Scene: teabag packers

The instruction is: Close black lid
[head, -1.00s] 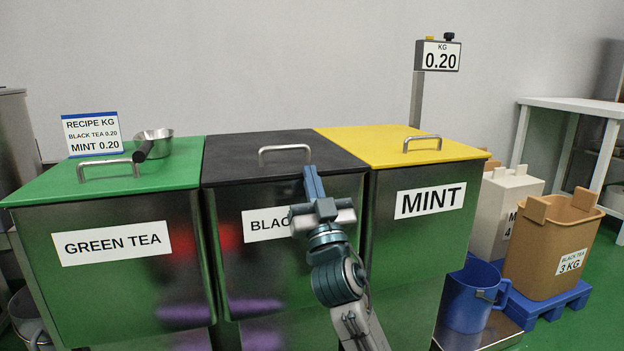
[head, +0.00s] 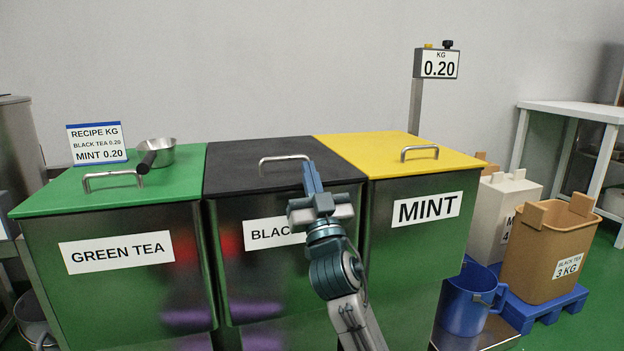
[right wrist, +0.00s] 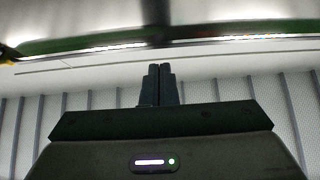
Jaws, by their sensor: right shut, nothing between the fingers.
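The black lid (head: 240,167) lies flat and closed on the middle bin, whose label reads "BLAC" before my arm covers the rest. Its metal handle (head: 284,158) stands near the front edge. My right gripper (head: 311,168) is shut and empty, its fingertips pointing up by the right end of the handle, in front of the lid. Whether it touches the lid or handle I cannot tell. In the right wrist view the two fingers (right wrist: 160,84) are together with nothing between them. My left gripper is in neither view.
The green lid (head: 60,195) on the left bin and the yellow lid (head: 385,150) on the mint bin are closed. A metal scoop (head: 160,153) rests on the green lid. A blue jug (head: 465,305) and a brown tea container (head: 545,250) stand at the right.

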